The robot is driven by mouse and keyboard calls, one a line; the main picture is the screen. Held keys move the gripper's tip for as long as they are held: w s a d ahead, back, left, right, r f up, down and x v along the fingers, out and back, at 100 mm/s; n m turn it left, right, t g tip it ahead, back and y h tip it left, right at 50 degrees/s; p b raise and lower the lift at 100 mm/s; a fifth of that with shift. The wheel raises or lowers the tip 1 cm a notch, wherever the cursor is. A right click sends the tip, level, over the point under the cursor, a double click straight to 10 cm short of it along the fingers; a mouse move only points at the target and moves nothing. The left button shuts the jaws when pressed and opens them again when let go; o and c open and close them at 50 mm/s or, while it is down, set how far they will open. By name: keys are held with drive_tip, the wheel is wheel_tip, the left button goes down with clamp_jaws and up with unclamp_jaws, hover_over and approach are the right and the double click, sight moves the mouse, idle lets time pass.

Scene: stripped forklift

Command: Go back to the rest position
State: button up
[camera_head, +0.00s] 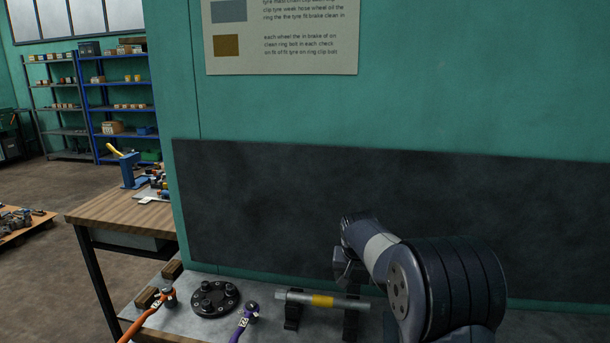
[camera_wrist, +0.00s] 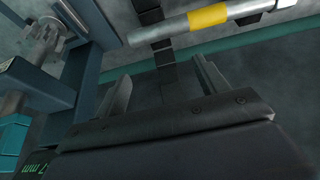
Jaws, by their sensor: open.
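My gripper (camera_wrist: 165,85) shows in the wrist view with its two fingers apart and nothing between them. In the head view my gripper (camera_head: 343,268) is partly hidden by my own arm, above the right part of the grey bench top. A metal bar with a yellow band (camera_head: 322,300) rests on two dark supports below and beside it. The bar (camera_wrist: 207,18) also shows at the top of the wrist view, beyond the fingertips and apart from them.
A black round hub with studs (camera_head: 214,298), an orange-handled tool (camera_head: 150,312) and a purple-handled tool (camera_head: 244,320) lie on the bench. A dark panel (camera_head: 260,210) stands behind. A wooden workbench (camera_head: 115,208) is at left. A blue frame (camera_wrist: 88,35) is near my gripper.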

sight(354, 285)
drive_tip(key=x, duration=0.4)
drive_tip(key=p+x, duration=0.1)
drive_tip(key=x, duration=0.2)
drive_tip(key=shift+w+d+f+p, duration=0.15)
drive_tip(key=shift+w+p, duration=0.15)
drive_tip(key=shift+w, duration=0.8)
drive_tip(key=shift+s, duration=0.1)
